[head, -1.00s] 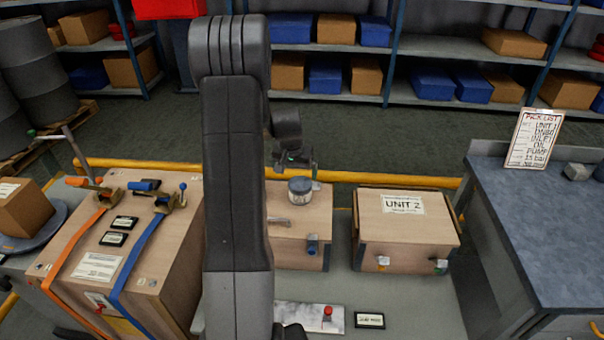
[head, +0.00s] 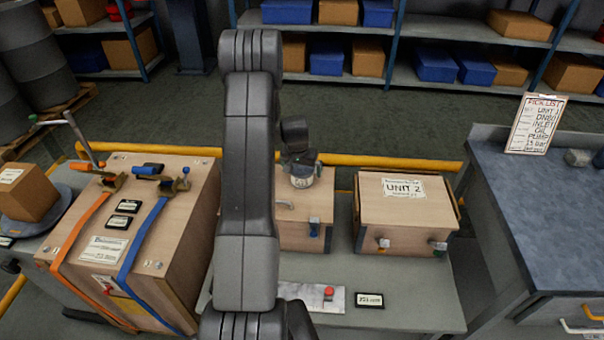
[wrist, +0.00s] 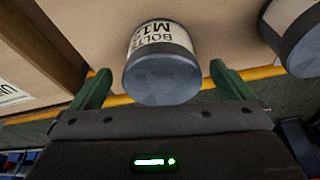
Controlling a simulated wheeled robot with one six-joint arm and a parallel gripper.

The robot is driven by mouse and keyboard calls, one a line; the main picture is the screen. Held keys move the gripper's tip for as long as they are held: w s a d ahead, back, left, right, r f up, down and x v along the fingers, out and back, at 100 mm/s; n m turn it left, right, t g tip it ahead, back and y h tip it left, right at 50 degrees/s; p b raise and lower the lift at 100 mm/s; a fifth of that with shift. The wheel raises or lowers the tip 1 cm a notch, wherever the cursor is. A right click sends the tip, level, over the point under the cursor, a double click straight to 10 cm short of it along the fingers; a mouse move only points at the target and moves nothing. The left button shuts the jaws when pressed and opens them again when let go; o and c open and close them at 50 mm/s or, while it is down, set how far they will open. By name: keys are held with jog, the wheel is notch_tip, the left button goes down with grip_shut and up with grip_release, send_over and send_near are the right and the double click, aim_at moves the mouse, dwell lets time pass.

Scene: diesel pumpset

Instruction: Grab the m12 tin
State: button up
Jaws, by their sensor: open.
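A tin with a dark blue-grey lid and a white label reading "BOLTS M1…" (wrist: 158,60) is in the middle of the wrist view; the last digit of the label cannot be read. My gripper (wrist: 161,76) is open, with its two green fingers on either side of this tin and gaps showing. A second similar tin (wrist: 290,36) is at the upper right of the wrist view, outside the fingers. In the head view my gripper (head: 301,160) is right at a tin (head: 302,178) on a wooden crate, partly covering it.
The wooden crate (head: 292,235) is partly hidden behind my arm. The "UNIT 2" crate (head: 405,230) stands to its right. A strapped large crate (head: 140,250) is at the left. A yellow rail (head: 385,162) runs behind the crates. A workbench (head: 545,225) is at the right.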

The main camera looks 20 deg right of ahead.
jog(key=shift+w+p+x, duration=0.2)
jog(key=shift+p+x, duration=0.35)
jog(key=shift+x, duration=1.65)
jog(key=c, duration=1)
jog(key=shift+r, duration=0.1)
jog(key=c, duration=0.4)
jog(key=shift+o, duration=0.2)
jog(key=shift+r, duration=0.1)
